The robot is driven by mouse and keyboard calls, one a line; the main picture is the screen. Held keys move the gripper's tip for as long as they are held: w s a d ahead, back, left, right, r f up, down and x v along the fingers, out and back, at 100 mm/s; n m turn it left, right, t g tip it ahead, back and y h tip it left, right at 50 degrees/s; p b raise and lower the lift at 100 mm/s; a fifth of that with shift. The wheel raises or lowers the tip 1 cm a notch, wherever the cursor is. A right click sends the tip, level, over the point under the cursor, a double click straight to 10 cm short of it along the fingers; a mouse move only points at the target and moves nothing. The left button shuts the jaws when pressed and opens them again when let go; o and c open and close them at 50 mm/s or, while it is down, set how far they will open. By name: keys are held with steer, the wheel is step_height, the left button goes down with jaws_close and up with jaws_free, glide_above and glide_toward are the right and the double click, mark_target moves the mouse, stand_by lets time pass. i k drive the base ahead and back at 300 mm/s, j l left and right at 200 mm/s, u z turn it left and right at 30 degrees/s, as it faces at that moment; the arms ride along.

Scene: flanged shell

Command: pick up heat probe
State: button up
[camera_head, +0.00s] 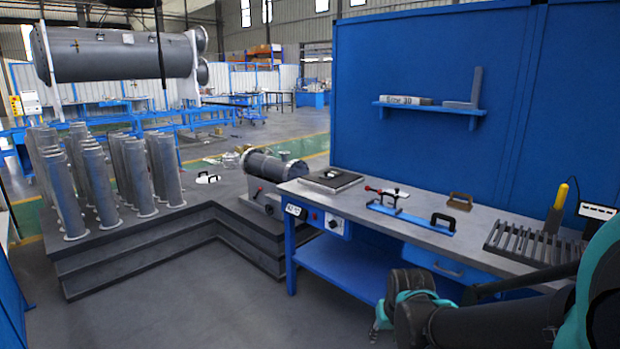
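A tool with a yellow handle (561,197) and a dark lower part stands upright at the right end of the workbench. It looks like the heat probe, but I cannot be certain. Its lower end sits behind a slatted metal rack (525,243). My gripper (380,325) is low in front of the bench, to the left of the tool and well apart from it. The fingers are small and partly hidden by my teal and black arm, so their opening is unclear. I see nothing held in them.
The workbench (470,212) carries a blue clamp fixture (410,216), a brown-handled block (460,201) and a dark plate (332,180). A small display (598,211) is at the far right. A blue wall with a shelf (430,108) stands behind. The floor left of my arm is clear.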

mark_target(563, 188)
steer(key=z, duration=1.4)
